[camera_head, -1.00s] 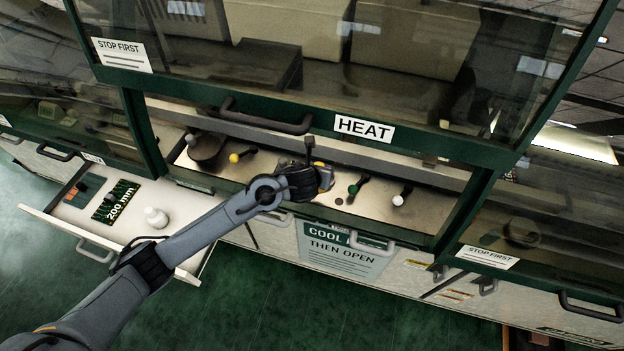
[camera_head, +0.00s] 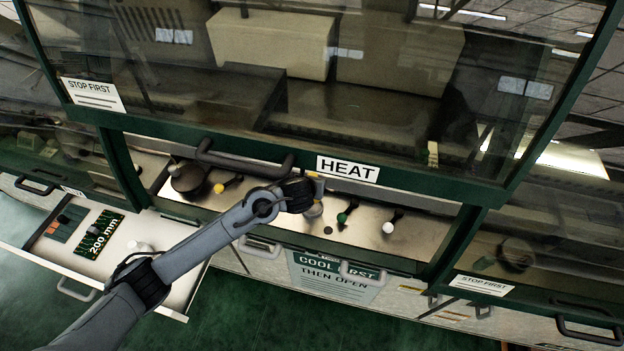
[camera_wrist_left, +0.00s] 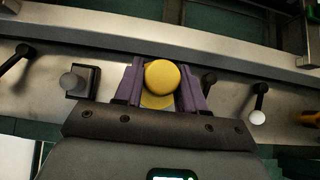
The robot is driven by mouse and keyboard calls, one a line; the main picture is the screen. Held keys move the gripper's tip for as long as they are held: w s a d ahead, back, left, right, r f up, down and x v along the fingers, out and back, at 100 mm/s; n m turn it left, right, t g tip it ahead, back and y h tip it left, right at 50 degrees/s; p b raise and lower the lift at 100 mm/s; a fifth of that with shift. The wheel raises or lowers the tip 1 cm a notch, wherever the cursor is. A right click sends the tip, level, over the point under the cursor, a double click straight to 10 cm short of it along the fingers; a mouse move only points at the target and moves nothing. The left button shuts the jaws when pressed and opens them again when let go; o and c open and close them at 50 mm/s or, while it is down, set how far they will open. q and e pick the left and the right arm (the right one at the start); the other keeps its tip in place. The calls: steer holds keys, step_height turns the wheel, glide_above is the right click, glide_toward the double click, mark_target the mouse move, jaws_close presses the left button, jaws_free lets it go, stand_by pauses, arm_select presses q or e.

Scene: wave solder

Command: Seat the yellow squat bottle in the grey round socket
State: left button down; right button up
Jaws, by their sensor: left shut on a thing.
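The yellow squat bottle (camera_wrist_left: 162,80) is between the purple fingers of my left gripper (camera_wrist_left: 160,90) in the left wrist view; the gripper is shut on it. In the head view my left gripper (camera_head: 314,204) is over the metal bench under the HEAT door, and its wrist hides most of the bottle. I cannot make out the grey round socket for certain. A small dark round spot (camera_head: 328,230) lies on the bench just below the gripper. My right gripper is not in view.
Levers with yellow (camera_head: 219,188), green (camera_head: 341,218) and white (camera_head: 388,227) knobs stand along the bench (camera_head: 430,235). A dark round pot (camera_head: 188,180) is at its left. The HEAT door's handle (camera_head: 245,162) hangs above. An open drawer (camera_head: 190,280) lies at left.

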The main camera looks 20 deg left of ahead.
arm_select(q)
steer(key=shift+f+b, duration=1.5)
steer(key=shift+f, duration=0.3)
steer(key=shift+w+f+b, duration=0.1)
steer(key=shift+f+b, duration=0.5)
steer(key=shift+f, duration=0.2)
steer(key=shift+f, duration=0.15)
steer(key=shift+f+b, duration=0.5)
steer(key=shift+f, duration=0.05)
steer(key=shift+f+b, duration=0.45)
steer(key=shift+f, duration=0.1)
stand_by(0.6)
steer(key=c, duration=0.6)
jaws_free()
